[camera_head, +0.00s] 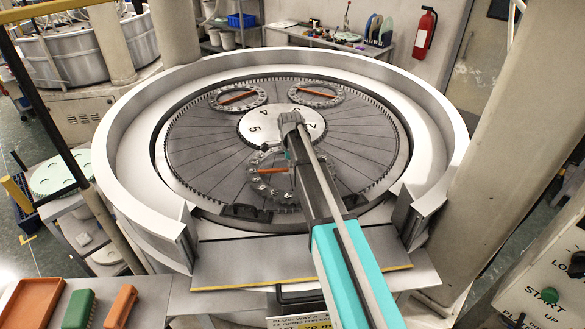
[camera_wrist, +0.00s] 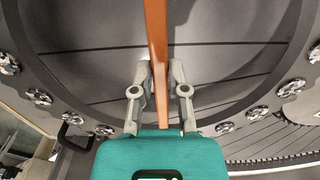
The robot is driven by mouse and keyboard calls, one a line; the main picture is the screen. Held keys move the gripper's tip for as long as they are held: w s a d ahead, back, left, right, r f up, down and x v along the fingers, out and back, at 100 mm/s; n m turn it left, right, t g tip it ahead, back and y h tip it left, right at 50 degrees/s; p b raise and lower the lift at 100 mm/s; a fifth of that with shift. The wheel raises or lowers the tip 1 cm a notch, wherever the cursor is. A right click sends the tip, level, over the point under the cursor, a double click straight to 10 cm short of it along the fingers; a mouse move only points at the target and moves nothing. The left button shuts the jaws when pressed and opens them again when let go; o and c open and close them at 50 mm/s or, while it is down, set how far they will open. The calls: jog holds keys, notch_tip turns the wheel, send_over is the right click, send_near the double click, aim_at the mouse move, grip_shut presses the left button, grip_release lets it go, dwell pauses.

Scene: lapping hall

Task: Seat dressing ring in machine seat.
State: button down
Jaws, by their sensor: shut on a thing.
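The dressing ring (camera_head: 254,188) is a grey ring with round studs and an orange bar across it. It is at the front of the round lapping plate (camera_head: 200,170), partly hidden by my arm. In the wrist view, the ring (camera_wrist: 25,95) fills much of the picture. My gripper (camera_wrist: 160,75) is shut on its orange bar (camera_wrist: 156,35), one finger on each side. My fingers are hidden behind my arm in the head view. I cannot tell whether the ring touches the plate. Dark brackets (camera_head: 245,211) stand at the plate's front edge; I cannot tell which part is the seat.
Two similar rings with orange bars lie at the back left (camera_head: 237,97) and back right (camera_head: 316,95). A numbered disc (camera_head: 262,128) sits at the plate's centre. A high pale wall (camera_head: 125,140) surrounds the plate, with a gap at the front. Brushes (camera_head: 78,309) lie at lower left.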

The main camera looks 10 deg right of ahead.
jog(key=shift+f+b, duration=1.3)
jog(key=shift+f, duration=0.2)
jog(key=c, duration=0.6)
grip_release()
jog(key=shift+c, duration=0.2)
jog(key=shift+r, duration=0.1)
notch_tip(320, 180, up, 12)
jog(key=p, duration=1.2)
jog(key=shift+s, duration=0.1)
